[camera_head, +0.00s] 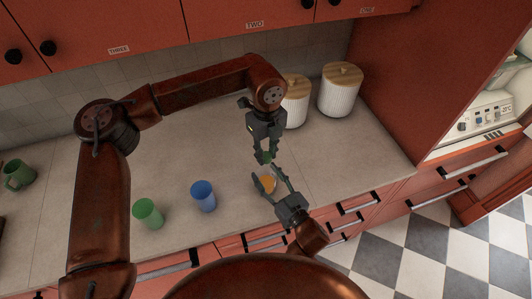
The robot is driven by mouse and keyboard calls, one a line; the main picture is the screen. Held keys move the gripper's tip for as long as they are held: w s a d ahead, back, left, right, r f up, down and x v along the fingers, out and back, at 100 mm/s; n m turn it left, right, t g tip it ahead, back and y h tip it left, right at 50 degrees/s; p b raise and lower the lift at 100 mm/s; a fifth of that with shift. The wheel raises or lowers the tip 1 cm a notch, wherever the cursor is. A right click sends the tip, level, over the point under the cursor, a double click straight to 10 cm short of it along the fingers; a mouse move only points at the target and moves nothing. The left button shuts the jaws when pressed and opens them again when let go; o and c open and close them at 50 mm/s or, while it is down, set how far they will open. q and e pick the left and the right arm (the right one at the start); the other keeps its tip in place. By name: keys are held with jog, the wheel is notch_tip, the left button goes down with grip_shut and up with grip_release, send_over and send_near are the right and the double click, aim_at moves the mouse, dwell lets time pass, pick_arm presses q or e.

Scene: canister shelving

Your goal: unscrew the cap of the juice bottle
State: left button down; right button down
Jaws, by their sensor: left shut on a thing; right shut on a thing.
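The juice bottle (267,184), with orange juice showing in it, stands on the counter near its front edge. Its green cap (265,157) is at the top, between the fingertips of my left gripper (263,156). The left gripper points down from above and is shut on the cap. My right gripper (271,177) reaches in from the front right, with its fingers around the bottle's body, shut on it. The fingers hide parts of the bottle. I cannot tell whether the cap sits fully on the neck.
A blue cup (203,196) and a green cup (148,213) stand to the left on the counter (335,150). A green mug (18,174) is at the far left. Two white canisters with wooden lids (297,104) (338,93) stand at the back right. Red cabinets (110,25) hang above.

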aim_at(267, 155)
pick_arm(q)
jog(key=n, duration=0.6)
jog(key=shift+w+r, duration=0.1)
jog(key=shift+r, duration=0.05)
dwell(0.4)
jog(key=shift+r, duration=1)
jog(key=shift+r, duration=2)
pick_arm(e)
jog(key=c, duration=1)
grip_release()
jog(key=shift+o, duration=0.3)
jog(key=shift+s+d, duration=0.1)
